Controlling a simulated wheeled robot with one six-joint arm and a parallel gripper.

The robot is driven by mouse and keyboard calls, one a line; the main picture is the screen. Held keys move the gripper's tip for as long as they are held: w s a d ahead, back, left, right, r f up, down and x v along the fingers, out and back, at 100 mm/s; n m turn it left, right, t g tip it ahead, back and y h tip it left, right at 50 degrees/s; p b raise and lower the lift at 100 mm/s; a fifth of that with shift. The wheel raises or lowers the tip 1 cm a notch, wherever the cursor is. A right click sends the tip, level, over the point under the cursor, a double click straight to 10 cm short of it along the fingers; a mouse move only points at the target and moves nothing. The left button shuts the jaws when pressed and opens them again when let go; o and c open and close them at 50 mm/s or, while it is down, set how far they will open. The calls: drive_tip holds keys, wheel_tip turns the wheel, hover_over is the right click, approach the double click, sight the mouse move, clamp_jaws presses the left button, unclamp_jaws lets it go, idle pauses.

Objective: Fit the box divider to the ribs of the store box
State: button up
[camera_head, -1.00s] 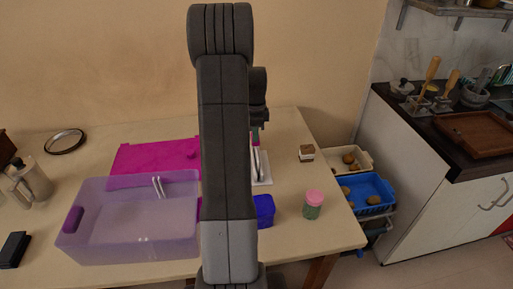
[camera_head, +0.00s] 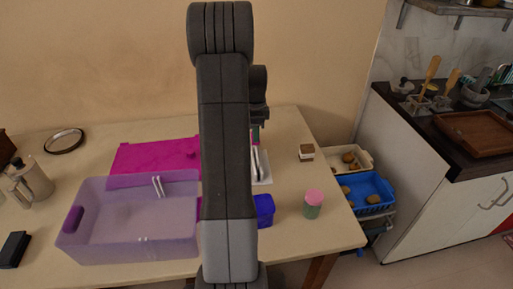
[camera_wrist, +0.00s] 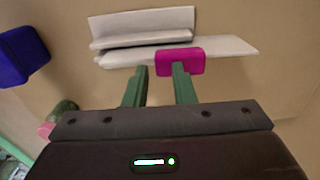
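The store box (camera_head: 75,240) is a translucent purple open box at the left of the table, with pairs of white ribs on its far and near walls. The box divider, a pale flat panel (camera_wrist: 225,47) with a magenta grip (camera_wrist: 180,62), is by a white holder in the wrist view. In the head view its area (camera_head: 262,166) is partly hidden behind my arm. My gripper (camera_wrist: 158,80) has green fingers, open with a gap between them. The right fingertip overlaps the grip's lower edge in the picture; the left one is left of the grip. I cannot tell whether they touch.
A magenta lid or board (camera_head: 150,156) lies behind the box. A blue container (camera_head: 264,210) and a pink-lidded jar (camera_head: 313,203) stand to the right of my arm. A small brown-and-white block (camera_head: 306,153) sits near the right edge. A metal pot (camera_head: 32,180) stands far left.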

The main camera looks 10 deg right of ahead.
wheel_tip(320, 180, up, 14)
drive_tip(key=shift+f, duration=0.2)
drive_tip(key=shift+r, duration=0.1)
idle(0.3)
